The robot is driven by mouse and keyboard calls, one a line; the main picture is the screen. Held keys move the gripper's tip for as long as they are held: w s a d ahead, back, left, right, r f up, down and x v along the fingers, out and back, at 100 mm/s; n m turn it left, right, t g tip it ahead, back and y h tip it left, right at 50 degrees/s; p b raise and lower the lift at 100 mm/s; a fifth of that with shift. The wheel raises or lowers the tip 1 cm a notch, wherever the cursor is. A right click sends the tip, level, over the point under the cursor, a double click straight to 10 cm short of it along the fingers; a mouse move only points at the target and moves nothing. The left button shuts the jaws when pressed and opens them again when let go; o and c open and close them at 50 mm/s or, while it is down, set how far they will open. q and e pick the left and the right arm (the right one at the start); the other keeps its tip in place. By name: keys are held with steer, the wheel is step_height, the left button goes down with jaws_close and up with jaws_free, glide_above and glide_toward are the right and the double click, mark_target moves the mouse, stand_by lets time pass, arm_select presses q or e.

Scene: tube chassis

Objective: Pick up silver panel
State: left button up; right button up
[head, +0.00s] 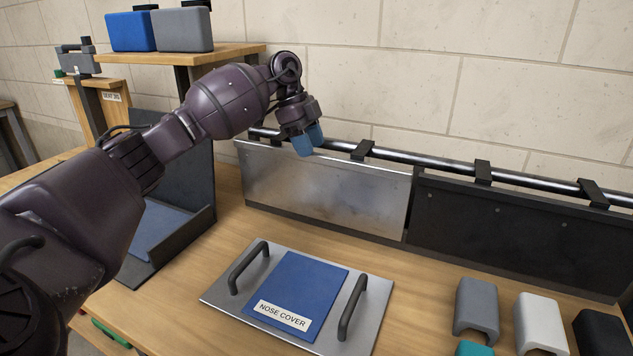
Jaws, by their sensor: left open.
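The silver panel (325,195) stands upright against the rail at the back of the bench, left of a black panel (515,232). My left gripper (308,141), with blue fingertips, is open at the panel's top edge, left of its middle. The fingertips overlap the top edge and rail in the picture; I cannot tell whether they touch the panel or straddle it. My right gripper is not in view.
A dark tube rail (420,160) with black clips runs behind both panels. In front lies a metal plate (232,296) with two handles and a blue pad labelled NOSE COVER (300,283). Grey (477,303) and white (538,322) covers stand at the right.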

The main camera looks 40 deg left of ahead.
mark_target(317, 162)
arm_select(q)
steer(key=b+x, duration=0.1)
steer(key=x, duration=0.4)
steer(key=shift+d+f, duration=0.1)
steer(key=shift+s, duration=0.1)
jaws_close()
steer(key=shift+r, duration=0.25)
stand_by(1.0)
